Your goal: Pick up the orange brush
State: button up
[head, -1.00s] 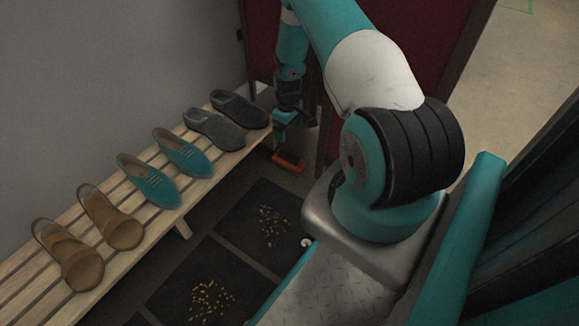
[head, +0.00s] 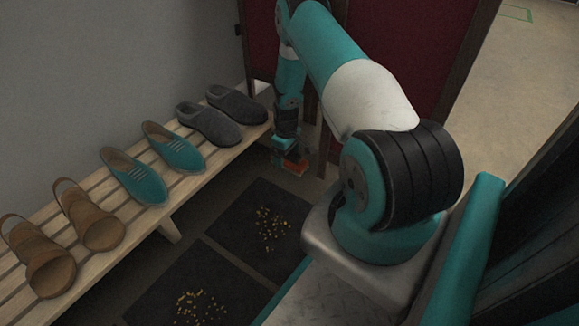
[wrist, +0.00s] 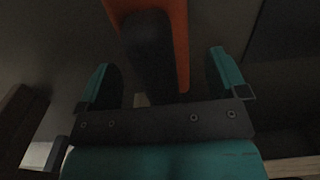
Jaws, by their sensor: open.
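The orange brush (head: 297,167) is on the dark floor beyond the far end of the bench, partly hidden by my gripper (head: 288,158). In the wrist view the brush (wrist: 180,35) shows at the top as an orange body with a dark elongated part along it. My gripper (wrist: 161,78) is open, its two teal fingers apart, one to each side of the dark part. The orange body lies mostly beyond the fingertips. I cannot tell whether anything touches. The brush's far end is out of the wrist view.
A slatted wooden bench (head: 100,207) along the grey wall holds grey slippers (head: 208,124), teal shoes (head: 135,177) and brown sandals (head: 92,216). Dark floor mats (head: 232,210) with yellow bits lie in front. A dark red panel (head: 385,60) stands behind my arm.

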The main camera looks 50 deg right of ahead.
jog(key=shift+f, duration=0.65)
jog(key=shift+r, duration=0.15)
jog(key=shift+c, duration=0.4)
jog(key=c, duration=1.1)
jog(key=shift+o, duration=0.2)
jog(key=shift+r, duration=0.1)
